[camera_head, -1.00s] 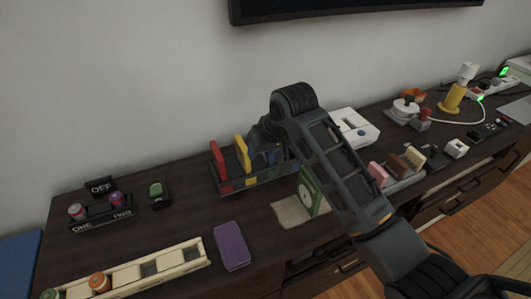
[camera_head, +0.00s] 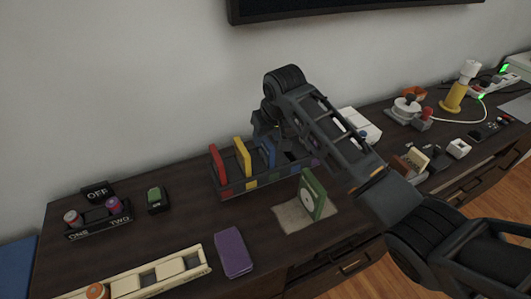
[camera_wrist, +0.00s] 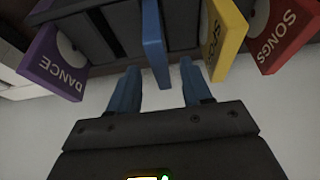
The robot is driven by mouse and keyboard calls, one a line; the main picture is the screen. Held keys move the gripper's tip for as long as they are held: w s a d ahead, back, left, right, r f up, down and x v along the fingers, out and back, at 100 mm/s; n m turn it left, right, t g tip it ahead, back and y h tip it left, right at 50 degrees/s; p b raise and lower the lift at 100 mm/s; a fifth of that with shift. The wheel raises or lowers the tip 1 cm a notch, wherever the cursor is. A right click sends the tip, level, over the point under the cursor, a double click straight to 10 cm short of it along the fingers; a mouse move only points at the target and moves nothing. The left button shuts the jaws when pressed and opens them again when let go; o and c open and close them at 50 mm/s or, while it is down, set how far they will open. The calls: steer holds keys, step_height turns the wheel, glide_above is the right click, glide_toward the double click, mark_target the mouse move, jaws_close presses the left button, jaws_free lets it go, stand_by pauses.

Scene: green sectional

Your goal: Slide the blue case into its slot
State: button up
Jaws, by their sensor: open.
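The blue case (camera_head: 267,152) stands upright in the dark rack (camera_head: 231,190), to the right of the yellow case (camera_head: 242,156) and red case (camera_head: 217,163). In the wrist view the blue case (camera_wrist: 153,45) shows edge-on, its outer end pointing at the space between my fingers. My gripper (camera_wrist: 158,78) is open, with one blue-grey finger on each side of that end and gaps visible. In the head view my arm hides part of the rack's right end, and I cannot tell how deep the case sits.
A purple case (camera_wrist: 55,62) lettered DANCE and the yellow and red cases flank the blue one. A green case (camera_head: 312,195) stands on a beige mat (camera_head: 290,217) in front. Another purple case (camera_head: 233,252) lies flat on the dresser. The wall is close behind.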

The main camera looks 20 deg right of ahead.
mark_target(266, 154)
steer(key=shift+x, duration=1.25)
steer(key=shift+f, duration=0.25)
steer(key=shift+c, duration=0.5)
jaws_close()
